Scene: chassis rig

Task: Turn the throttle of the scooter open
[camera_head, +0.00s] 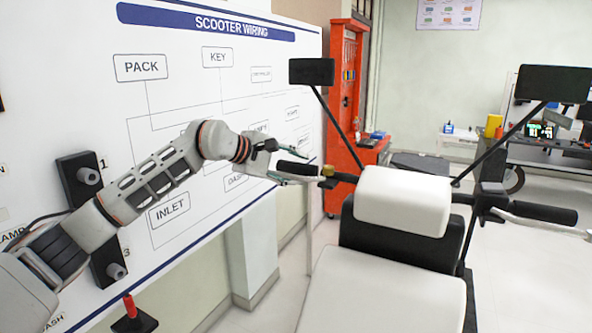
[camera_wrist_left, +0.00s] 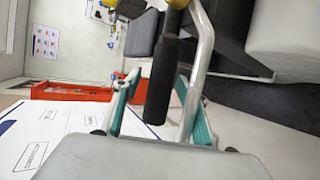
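The scooter's handlebar carries a black grip (camera_head: 294,168) at its left end and another black grip (camera_head: 542,212) at its right end. Which one is the throttle is not marked. My left gripper (camera_head: 309,169) is at the left-end grip. In the left wrist view its two teal fingers stand apart, with the black grip (camera_wrist_left: 163,80) and a pale metal lever (camera_wrist_left: 202,62) showing between them. I see a gap beside the grip, so the fingers do not look closed on it. My right gripper is in neither view.
The wiring board (camera_head: 225,75) stands close along my left arm. The scooter's white seat (camera_head: 385,290) fills the front middle. Two mirrors (camera_head: 312,72) on thin stalks rise above the handlebar. A red cabinet (camera_head: 345,110) stands behind; a workbench (camera_head: 550,155) is at the right.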

